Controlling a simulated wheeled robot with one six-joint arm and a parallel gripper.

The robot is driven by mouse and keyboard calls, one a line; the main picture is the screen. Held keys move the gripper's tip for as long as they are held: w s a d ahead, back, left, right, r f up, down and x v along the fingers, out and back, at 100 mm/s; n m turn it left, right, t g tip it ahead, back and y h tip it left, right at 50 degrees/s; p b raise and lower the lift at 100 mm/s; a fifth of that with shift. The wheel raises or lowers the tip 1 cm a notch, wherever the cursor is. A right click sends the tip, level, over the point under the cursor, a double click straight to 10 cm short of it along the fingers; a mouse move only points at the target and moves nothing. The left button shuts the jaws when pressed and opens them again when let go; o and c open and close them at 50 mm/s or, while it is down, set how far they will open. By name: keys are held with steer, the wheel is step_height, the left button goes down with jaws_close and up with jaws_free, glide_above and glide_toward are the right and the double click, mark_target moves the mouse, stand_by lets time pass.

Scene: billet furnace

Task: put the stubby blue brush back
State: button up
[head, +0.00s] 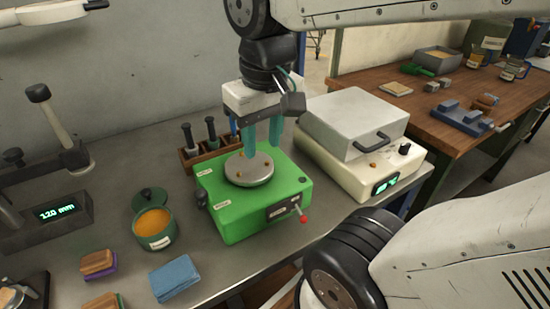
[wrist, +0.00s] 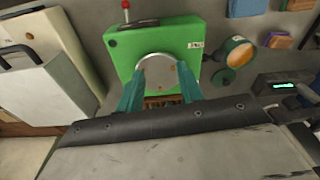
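My gripper (head: 263,146) points down over the green machine (head: 240,210) with its round metal plate (head: 249,170). Its two teal fingers stand apart, with nothing visible between them. The wrist view also shows the open gripper (wrist: 160,72) with the plate (wrist: 158,68) beyond the fingertips. A wooden brush rack (head: 190,162) stands behind the machine, holding upright dark-handled brushes. A slim blue handle (head: 233,124) stands upright at the rack's right end, just left of my fingers. Its lower part is hidden, and I cannot tell whether it is the stubby brush.
A green pot (head: 155,239) of orange material, a blue block (head: 174,278) and brown-topped blocks (head: 98,263) lie left of the machine. A white heater box (head: 353,122) stands to its right. A gauge display (head: 57,212) is far left. A wooden bench (head: 440,110) is behind right.

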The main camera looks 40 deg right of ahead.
steer(key=shift+n, duration=0.4)
steer(key=s, duration=0.1)
steer(key=s+f, duration=0.2)
steer(key=s, duration=0.1)
steer(key=shift+a+f, duration=0.1)
steer(key=shift+a, duration=0.25)
